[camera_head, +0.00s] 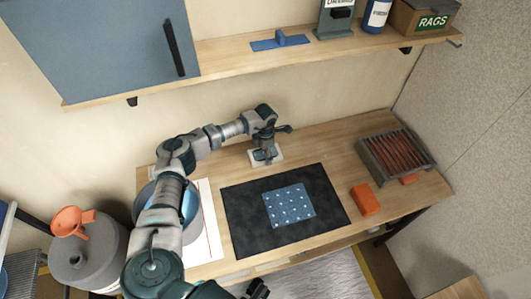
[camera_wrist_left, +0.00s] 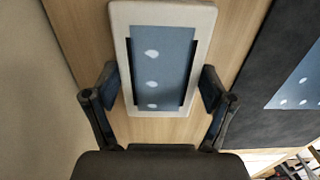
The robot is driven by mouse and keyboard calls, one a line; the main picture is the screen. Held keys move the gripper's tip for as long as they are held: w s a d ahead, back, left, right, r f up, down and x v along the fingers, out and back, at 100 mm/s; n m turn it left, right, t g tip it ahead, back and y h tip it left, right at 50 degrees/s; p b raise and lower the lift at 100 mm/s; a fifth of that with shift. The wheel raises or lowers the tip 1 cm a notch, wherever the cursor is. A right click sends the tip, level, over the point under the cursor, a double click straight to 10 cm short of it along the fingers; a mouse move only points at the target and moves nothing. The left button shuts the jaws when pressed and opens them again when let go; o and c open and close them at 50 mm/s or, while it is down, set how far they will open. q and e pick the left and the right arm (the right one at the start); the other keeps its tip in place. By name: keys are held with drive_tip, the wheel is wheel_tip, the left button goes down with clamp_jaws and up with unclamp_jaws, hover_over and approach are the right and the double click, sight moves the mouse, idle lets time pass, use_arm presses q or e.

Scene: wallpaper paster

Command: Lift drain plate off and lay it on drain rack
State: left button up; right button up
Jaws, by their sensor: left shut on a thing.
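A pale plate (camera_head: 276,158) with rounded corners is at the back middle of the wooden table. In the left wrist view the plate (camera_wrist_left: 207,22) carries a blue strip with white spots, with dark bars along both sides. My left gripper (camera_head: 264,152) points down over it. In the wrist view the fingers of the left gripper (camera_wrist_left: 160,92) press in on its two long sides. I cannot tell whether the plate is clear of the table. The grey drain rack (camera_head: 395,157) with reddish slats stands at the table's right end. A dark part at the bottom edge looks like my right gripper (camera_head: 258,289); its fingers are unclear.
A black mat (camera_head: 240,226) with a blue dotted sheet (camera_head: 289,205) lies mid-table. An orange block (camera_head: 365,199) sits between mat and rack. A white sheet (camera_head: 205,247) lies at left. A shelf (camera_head: 235,58) with a blue cabinet door (camera_head: 90,45) runs above.

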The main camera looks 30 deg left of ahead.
use_arm(q)
drive_tip(key=shift+r+p, duration=0.4)
drive_tip(key=shift+r, duration=0.05)
drive_tip(key=shift+r+p, duration=0.35)
drive_tip(key=shift+r, duration=0.4)
drive_tip(key=shift+r+p, duration=1.5)
drive_tip(key=shift+r, duration=0.55)
drive_tip(key=shift+f, duration=0.1)
